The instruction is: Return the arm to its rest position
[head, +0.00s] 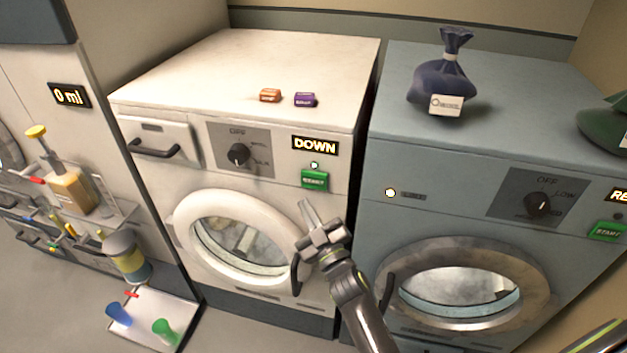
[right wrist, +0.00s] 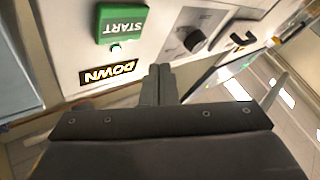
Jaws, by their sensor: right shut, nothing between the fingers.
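My right gripper (head: 307,212) is in front of the white washing machine (head: 185,75), below its green START button (head: 315,179) and beside the right edge of its round door (head: 240,232). Its fingers are together and empty. In the right wrist view the shut fingers (right wrist: 159,82) point toward the white panel, with the START button (right wrist: 122,24) and DOWN display (right wrist: 113,72) to their left. Whether the fingertips touch the machine cannot be told. The round door looks closed. My left gripper is not in view.
A blue-grey machine (head: 400,70) stands to the right, a dark tied bag (head: 437,82) on top. Orange (head: 270,95) and purple (head: 305,99) blocks lie on the white machine. A dispenser bottle (head: 72,188) and a tray (head: 148,302) with blue and green cups are at left.

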